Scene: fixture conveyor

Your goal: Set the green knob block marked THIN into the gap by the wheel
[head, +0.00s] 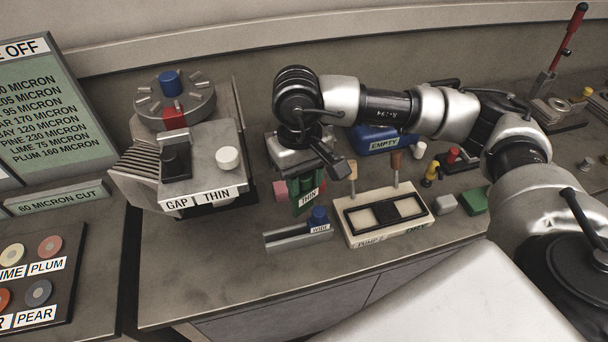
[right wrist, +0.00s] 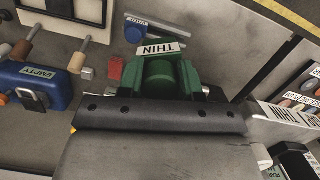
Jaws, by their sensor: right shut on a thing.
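The green knob block (head: 307,201) has a white label reading THIN. My right gripper (head: 308,182) is shut on it, pointing down, to the right of the wheel machine. In the right wrist view the block (right wrist: 160,76) fills the middle between the jaws; whether its underside clears the bench I cannot tell. The wheel (head: 200,104) is a grey notched disc with a blue knob on top and a red piece at its front. Below it the grey machine body (head: 205,170) carries a GAP THIN label. The gap itself is not clearly visible. My left gripper is out of view.
A grey block marked WIDE with a blue knob (head: 290,240) lies in front of the held block. Bare bench (head: 215,270) lies in front of the machine.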

